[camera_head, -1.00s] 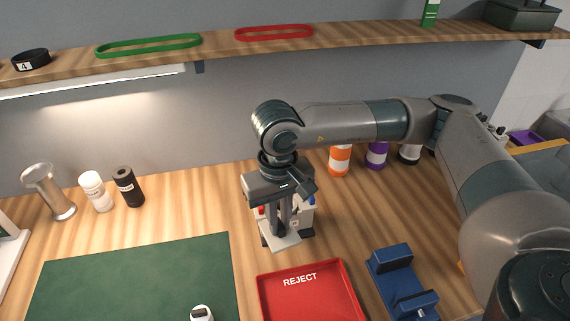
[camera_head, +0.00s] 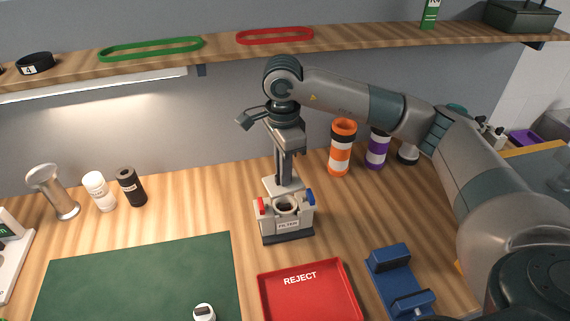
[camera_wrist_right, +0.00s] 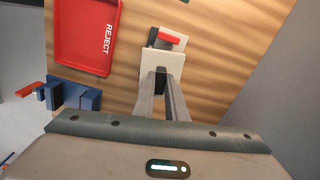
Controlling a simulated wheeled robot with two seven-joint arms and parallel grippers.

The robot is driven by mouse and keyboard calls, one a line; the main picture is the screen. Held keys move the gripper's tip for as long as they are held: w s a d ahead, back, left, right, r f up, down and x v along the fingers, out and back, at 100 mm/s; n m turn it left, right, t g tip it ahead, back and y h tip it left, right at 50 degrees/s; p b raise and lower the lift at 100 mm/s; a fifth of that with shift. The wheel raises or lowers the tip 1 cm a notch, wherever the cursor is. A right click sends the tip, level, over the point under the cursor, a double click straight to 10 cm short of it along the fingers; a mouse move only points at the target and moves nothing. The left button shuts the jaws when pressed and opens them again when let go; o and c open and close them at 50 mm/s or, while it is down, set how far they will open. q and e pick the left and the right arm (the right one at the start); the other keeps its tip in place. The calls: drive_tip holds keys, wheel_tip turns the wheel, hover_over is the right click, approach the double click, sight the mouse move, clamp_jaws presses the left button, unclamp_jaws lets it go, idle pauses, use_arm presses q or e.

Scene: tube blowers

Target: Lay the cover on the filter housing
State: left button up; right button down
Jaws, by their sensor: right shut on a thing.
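The filter housing (camera_head: 287,226) stands upright on the table, a light box with a dark base, a FILTER label, a red latch on its left and a blue latch on its right. Its round top opening shows uncovered. My right gripper (camera_head: 285,178) points down and is shut on the cover (camera_head: 270,187), a pale flat plate. The cover appears above the back of the housing, not over the opening; the exact gap is unclear. In the right wrist view the cover (camera_wrist_right: 160,66) hides much of the housing, whose red latch (camera_wrist_right: 170,38) shows. My left gripper is out of view.
A red REJECT tray (camera_head: 310,296) lies in front of the housing, with a blue fixture (camera_head: 398,282) to its right. A green mat (camera_head: 140,285) lies left. Orange (camera_head: 341,150) and purple-banded (camera_head: 376,150) containers stand behind right. A shelf (camera_head: 220,52) runs above.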

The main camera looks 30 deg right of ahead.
drive_tip(key=shift+w+d+r+m, duration=0.1)
drive_tip(key=shift+w+d+m, duration=0.15)
drive_tip(key=shift+m, duration=0.3)
drive_tip(key=shift+w+d+r+m, duration=0.1)
drive_tip(key=shift+w+d+m, duration=0.1)
drive_tip(key=shift+m, duration=0.35)
drive_tip(key=shift+f+b, duration=0.15)
drive_tip(key=shift+b, duration=0.3)
drive_tip(key=shift+f+b, duration=2.15)
drive_tip(key=shift+b, duration=0.1)
drive_tip(key=shift+b, duration=0.35)
drive_tip(key=shift+s, duration=0.1)
drive_tip(key=shift+f+b, duration=1.95)
